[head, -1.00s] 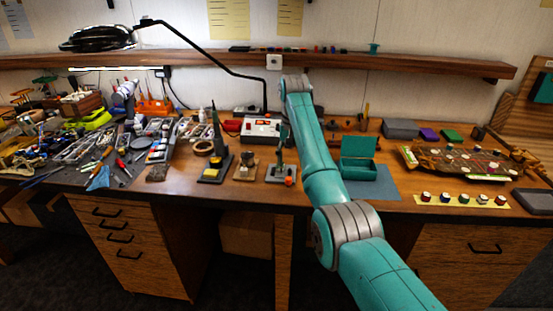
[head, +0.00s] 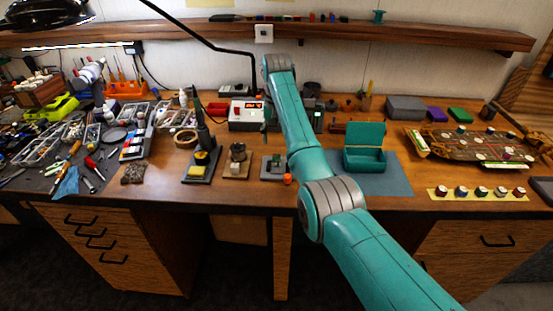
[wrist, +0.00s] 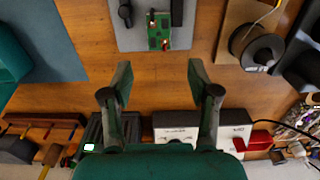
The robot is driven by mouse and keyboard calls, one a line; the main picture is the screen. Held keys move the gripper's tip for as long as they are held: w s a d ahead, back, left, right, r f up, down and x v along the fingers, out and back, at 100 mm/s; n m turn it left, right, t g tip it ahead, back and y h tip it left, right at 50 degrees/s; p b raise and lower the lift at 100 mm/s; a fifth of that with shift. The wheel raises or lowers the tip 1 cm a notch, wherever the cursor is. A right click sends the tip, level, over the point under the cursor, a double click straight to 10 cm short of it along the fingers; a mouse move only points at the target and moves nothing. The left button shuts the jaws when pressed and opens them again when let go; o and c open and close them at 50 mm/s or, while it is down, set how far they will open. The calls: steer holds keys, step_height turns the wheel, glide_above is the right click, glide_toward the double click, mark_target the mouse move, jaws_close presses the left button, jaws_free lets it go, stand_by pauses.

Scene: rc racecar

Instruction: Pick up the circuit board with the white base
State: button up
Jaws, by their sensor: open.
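A small green circuit board (wrist: 158,30) with copper-coloured parts lies on a light grey plate (wrist: 128,38) at the top of the wrist view. I cannot tell whether this plate counts as the white base. In the head view a grey plate (head: 272,167) stands near the bench's middle, partly beside my arm; the board is hard to make out there. My gripper (wrist: 160,75) is open and empty. Its two fingers point toward the board, apart from it, with bare wood between them in the picture.
In the wrist view, a wire spool (wrist: 258,50) stands right of the board and a blue-grey mat (wrist: 50,45) lies left. A white device (wrist: 175,128) sits below the fingers. In the head view, a teal open box (head: 365,157) stands right of my arm.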

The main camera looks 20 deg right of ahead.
mark_target(276, 155)
steer(key=shift+f, duration=3.1)
steer(key=c, duration=1)
